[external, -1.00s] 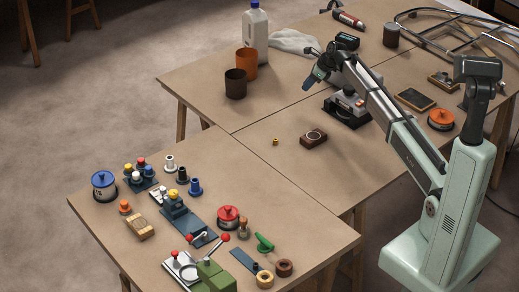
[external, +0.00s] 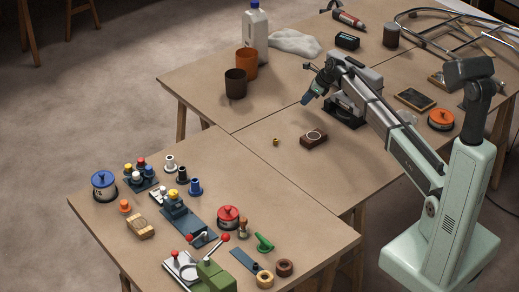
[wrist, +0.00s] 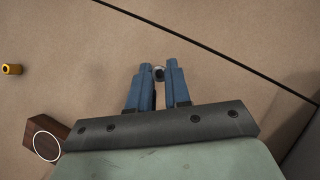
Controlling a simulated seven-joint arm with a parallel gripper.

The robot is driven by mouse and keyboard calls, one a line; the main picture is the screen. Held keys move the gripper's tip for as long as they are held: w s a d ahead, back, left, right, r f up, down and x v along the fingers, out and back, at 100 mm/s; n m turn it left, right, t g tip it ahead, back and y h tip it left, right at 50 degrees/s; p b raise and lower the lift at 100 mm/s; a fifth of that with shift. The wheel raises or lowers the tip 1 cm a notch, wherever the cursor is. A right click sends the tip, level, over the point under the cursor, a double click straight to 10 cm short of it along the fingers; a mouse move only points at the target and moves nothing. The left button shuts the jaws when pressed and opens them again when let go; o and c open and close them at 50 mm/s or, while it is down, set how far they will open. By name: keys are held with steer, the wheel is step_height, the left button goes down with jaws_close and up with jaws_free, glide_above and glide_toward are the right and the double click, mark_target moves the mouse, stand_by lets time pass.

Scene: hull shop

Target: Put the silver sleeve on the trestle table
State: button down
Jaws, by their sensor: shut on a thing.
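My gripper (wrist: 158,80) has blue fingers, shut on a small grey ring-ended piece (wrist: 159,72), which looks like the silver sleeve. Only its round end shows between the fingertips; the fingers hide the rest. In the external view my gripper (external: 307,99) hangs over the trestle table (external: 270,113), above and behind the wooden block with a pale ring (external: 313,139). The sleeve cannot be made out there. In the wrist view the bare table top (wrist: 215,30) lies beneath the fingers, and the gap to it is hard to judge.
A small yellow brass piece (external: 276,142) lies left of the wooden block. A dark cup (external: 235,84) and an orange cup (external: 246,64) stand further left. The front table holds a red tin (external: 228,217), a blue tin (external: 104,185) and several fittings.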

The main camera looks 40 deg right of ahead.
steer(key=shift+f, duration=1.15)
steer(key=shift+f, duration=0.15)
steer(key=c, duration=1.1)
jaws_free()
steer(key=v, duration=1.2)
